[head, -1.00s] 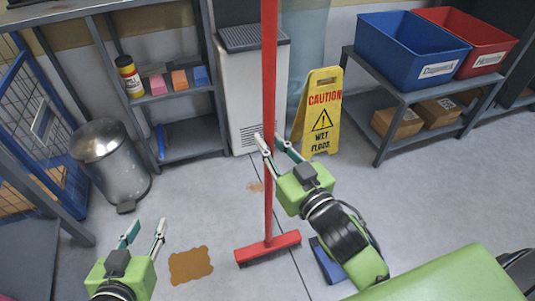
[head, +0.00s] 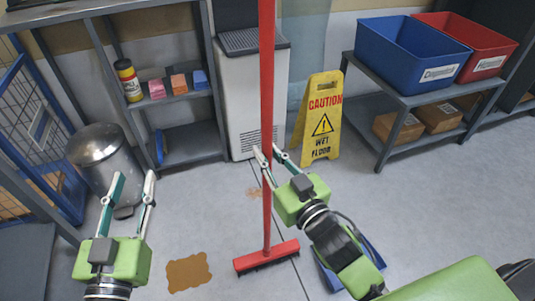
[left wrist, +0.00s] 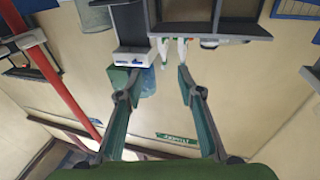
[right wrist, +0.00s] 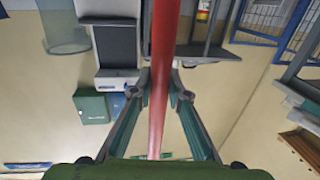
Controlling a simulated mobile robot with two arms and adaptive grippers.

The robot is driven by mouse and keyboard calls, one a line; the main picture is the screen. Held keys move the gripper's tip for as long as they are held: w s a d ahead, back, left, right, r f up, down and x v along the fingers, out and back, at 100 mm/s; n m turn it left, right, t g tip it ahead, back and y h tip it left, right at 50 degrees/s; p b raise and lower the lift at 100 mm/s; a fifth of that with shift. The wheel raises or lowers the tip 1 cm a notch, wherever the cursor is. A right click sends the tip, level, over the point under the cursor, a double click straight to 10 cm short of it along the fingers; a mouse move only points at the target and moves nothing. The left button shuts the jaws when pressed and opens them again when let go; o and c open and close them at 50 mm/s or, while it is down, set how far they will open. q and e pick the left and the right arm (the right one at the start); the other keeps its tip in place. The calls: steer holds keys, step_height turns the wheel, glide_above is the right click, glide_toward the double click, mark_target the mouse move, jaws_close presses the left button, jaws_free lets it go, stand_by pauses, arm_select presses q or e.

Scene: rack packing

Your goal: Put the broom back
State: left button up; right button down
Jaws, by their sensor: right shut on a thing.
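The broom has a long red handle (head: 267,85) and a wide red head (head: 266,257) with dark bristles resting at the floor. It stands nearly upright, and its top runs out of the head view. My right gripper (head: 268,156) is shut on the handle at about mid-height in the head view. In the right wrist view the handle (right wrist: 163,70) passes between the fingers. My left gripper (head: 133,183) is open and empty, well to the left of the broom. The left wrist view shows the handle (left wrist: 58,85) off to the left of its spread fingers.
A yellow caution sign (head: 320,118) stands behind the broom, near a white cabinet (head: 240,100). A metal bin (head: 105,165) and a grey shelf (head: 190,146) are at left. A rack with blue (head: 400,55) and red (head: 485,45) crates is at right. A brown patch (head: 188,272) marks the floor.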

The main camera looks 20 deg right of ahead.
steer(key=c, duration=2.4)
jaws_free()
steer(key=shift+f, duration=0.15)
steer(key=o, duration=0.5)
arm_select(q)
steer(key=shift+r, duration=0.25)
